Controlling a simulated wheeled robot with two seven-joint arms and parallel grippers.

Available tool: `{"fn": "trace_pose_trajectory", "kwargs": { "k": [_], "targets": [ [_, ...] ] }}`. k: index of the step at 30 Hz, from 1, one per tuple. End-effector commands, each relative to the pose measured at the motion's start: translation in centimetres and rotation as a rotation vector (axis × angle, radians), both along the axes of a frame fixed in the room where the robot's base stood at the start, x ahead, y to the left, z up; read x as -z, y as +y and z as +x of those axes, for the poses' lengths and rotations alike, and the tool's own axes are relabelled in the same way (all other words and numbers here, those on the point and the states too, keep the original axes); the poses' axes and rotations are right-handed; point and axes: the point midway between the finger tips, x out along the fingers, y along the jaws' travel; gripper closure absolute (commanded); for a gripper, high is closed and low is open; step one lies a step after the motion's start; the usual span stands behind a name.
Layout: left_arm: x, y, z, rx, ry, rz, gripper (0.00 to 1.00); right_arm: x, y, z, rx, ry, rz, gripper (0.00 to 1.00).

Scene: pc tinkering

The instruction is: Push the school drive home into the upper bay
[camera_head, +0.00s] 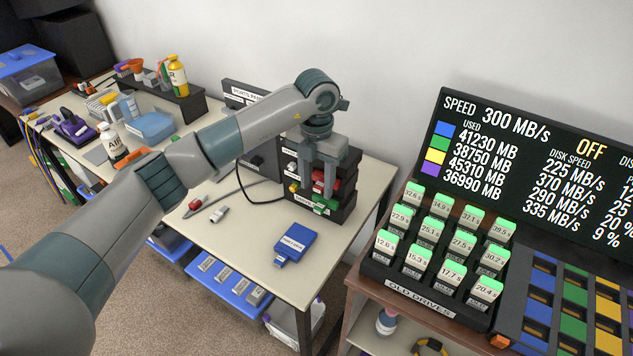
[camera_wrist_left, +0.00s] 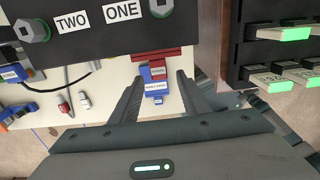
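A black rack of bays (camera_head: 347,213) stands on the pale table. A red piece (camera_head: 320,186) shows at its front, with a green piece (camera_head: 325,207) lower down. My left gripper (camera_head: 321,192) points down in front of the rack with its fingers apart. The left wrist view also shows the open fingers (camera_wrist_left: 158,84), with a blue labelled piece (camera_wrist_left: 155,86) in the gap, seemingly beyond them. A blue labelled drive (camera_head: 296,243) lies on the table in front of the rack. Its label is too small to read. I cannot tell which piece is the school drive; the upper bay is partly hidden.
A black stand of old drives (camera_head: 410,285) and a large speed display (camera_head: 540,150) are on the right. A black cable (camera_head: 262,200) and small red and white plugs (camera_head: 219,215) lie left of the rack. The table front around the blue drive is clear.

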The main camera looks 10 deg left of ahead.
Motion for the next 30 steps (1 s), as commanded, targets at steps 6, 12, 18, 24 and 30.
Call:
{"fn": "trace_pose_trajectory", "kwargs": {
  "k": [6, 12, 18, 24, 30],
  "targets": [
    [-0.1, 0.0, 0.0, 0.0, 0.001, 0.0, 0.58, 0.0, -0.1, -0.4, 0.001, 0.004, -0.001, 0.69],
    [-1.3, 0.0, 0.0, 0.0, 0.0, 0.0, 0.58, -0.6, -0.1, -0.2, 0.001, 0.004, -0.001, 0.69],
    [-3.0, 0.0, 0.0, 0.001, 0.0, 0.0, 0.58, -1.4, -0.1, -0.2, 0.0, 0.004, -0.002, 0.69],
    [-4.5, 0.0, 0.0, 0.0, 0.0, 0.0, 0.58, -2.0, -0.1, -0.2, 0.0, 0.003, -0.002, 0.69],
    [-5.0, 0.0, 0.0, 0.0, 0.001, 0.0, 0.58, -2.1, -0.1, -0.2, 0.0, 0.003, -0.002, 0.69]
  ]
}}
